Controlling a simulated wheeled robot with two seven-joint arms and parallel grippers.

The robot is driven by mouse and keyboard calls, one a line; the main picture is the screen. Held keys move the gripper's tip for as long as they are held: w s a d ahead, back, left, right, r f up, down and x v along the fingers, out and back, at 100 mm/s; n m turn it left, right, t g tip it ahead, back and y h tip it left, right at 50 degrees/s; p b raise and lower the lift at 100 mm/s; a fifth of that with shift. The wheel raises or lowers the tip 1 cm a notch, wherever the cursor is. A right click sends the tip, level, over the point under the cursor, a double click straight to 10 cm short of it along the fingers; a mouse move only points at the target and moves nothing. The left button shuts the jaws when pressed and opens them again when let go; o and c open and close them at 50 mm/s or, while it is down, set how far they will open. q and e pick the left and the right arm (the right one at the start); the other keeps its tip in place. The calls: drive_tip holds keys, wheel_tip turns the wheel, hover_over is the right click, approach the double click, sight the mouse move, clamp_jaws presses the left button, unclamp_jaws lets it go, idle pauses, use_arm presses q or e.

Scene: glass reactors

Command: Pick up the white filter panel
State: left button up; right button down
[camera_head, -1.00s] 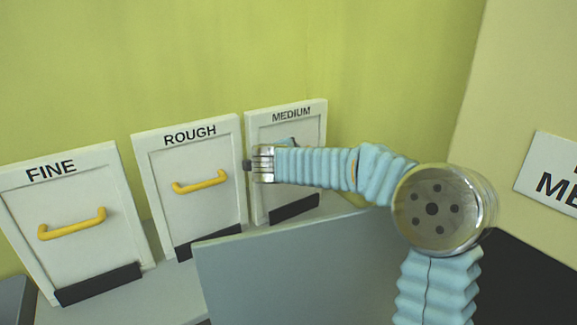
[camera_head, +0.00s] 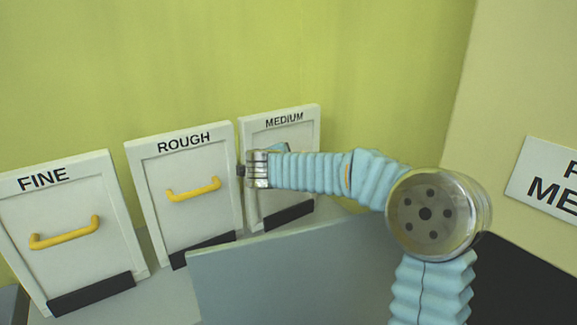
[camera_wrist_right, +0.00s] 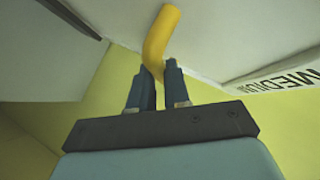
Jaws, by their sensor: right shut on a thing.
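Three white filter panels stand in a row in the head view: FINE (camera_head: 70,200), ROUGH (camera_head: 190,215) and MEDIUM (camera_head: 300,165). FINE and ROUGH have yellow handles in plain sight. My right gripper (camera_head: 243,170) is in front of the MEDIUM panel, and my arm hides that panel's handle in the head view. In the right wrist view the gripper's two fingers (camera_wrist_right: 157,78) are shut on the yellow handle (camera_wrist_right: 160,35) of the panel lettered MEDIUM (camera_wrist_right: 225,40). The MEDIUM panel stands upright behind its dark holder. My left gripper is not in view.
Dark holders (camera_head: 92,295) sit at the foot of the panels on a grey shelf (camera_head: 165,295). A grey-blue board (camera_head: 270,280) stands in front, below my right arm. A lettered sign (camera_head: 540,185) is on the right wall. The green wall (camera_head: 200,60) is close behind.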

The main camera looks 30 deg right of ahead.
wheel_tip(320, 180, up, 17)
drive_tip(key=p, duration=0.6)
drive_tip(key=s+r, duration=0.2)
drive_tip(key=s, duration=0.6)
drive_tip(key=s+d+r+p, duration=0.1)
drive_tip(key=s, duration=0.7)
drive_tip(key=shift+r, duration=0.4)
